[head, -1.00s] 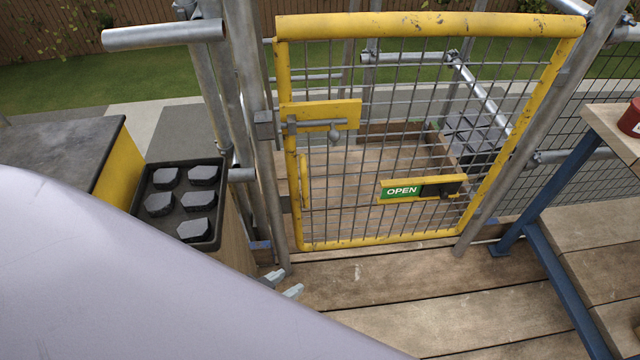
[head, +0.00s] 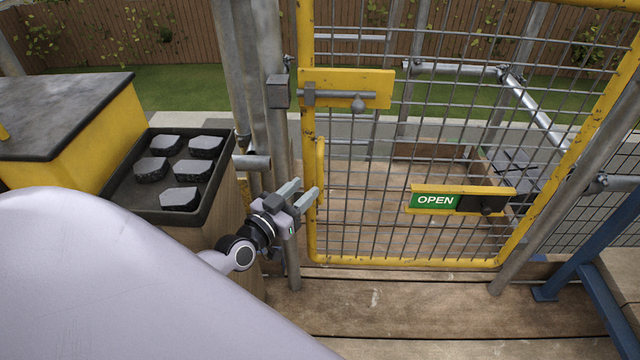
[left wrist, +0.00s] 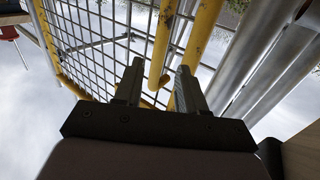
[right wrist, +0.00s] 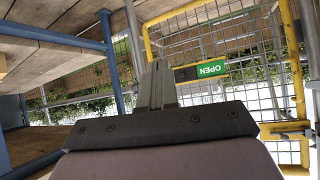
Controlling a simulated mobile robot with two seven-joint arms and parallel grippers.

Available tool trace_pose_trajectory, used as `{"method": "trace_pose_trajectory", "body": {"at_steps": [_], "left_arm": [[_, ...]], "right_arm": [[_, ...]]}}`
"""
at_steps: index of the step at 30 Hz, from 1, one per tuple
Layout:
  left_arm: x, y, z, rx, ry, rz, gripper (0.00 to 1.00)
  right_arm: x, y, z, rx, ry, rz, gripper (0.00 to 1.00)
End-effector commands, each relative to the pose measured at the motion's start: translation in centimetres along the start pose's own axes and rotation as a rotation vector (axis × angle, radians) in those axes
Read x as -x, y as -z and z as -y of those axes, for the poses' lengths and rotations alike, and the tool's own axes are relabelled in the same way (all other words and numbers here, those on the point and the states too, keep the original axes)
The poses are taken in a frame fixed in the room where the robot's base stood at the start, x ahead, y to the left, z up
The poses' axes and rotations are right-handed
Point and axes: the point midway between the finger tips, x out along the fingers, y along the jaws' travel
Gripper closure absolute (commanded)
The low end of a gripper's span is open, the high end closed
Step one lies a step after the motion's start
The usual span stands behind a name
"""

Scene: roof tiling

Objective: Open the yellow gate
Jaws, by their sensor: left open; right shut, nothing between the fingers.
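The yellow gate (head: 309,235) has a yellow frame with grey wire mesh and stands between grey posts. A yellow latch plate with a grey bolt (head: 345,94) is at its upper left. A green OPEN sign (head: 434,201) sits on a yellow bar with a dark slider. A vertical yellow handle (head: 320,168) is on the left edge. My left gripper (head: 303,190) is open beside the handle's lower part; in the left wrist view the handle's end (left wrist: 158,80) appears between its fingers. My right gripper (right wrist: 157,65) is shut and empty, facing the gate, and outside the head view.
A black tray (head: 112,197) with several dark hexagonal pieces stands on a wooden box at left, beside a yellow cabinet with a grey top (head: 60,90). A grey post (head: 279,150) stands just left of the gate. A blue frame (head: 590,250) is at right. The plank floor (head: 400,310) before the gate is clear.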

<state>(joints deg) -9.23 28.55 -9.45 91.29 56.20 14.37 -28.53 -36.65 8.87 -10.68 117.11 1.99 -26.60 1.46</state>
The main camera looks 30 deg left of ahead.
Motion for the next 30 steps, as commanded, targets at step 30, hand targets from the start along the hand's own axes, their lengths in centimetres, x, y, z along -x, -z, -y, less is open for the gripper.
{"method": "trace_pose_trajectory", "body": {"at_steps": [30], "left_arm": [[-6.9,0.0,-0.1,0.001,-0.002,0.002,0.7]], "right_arm": [[-1.0,0.6,0.5,0.01,0.01,-0.035,1.0]]}}
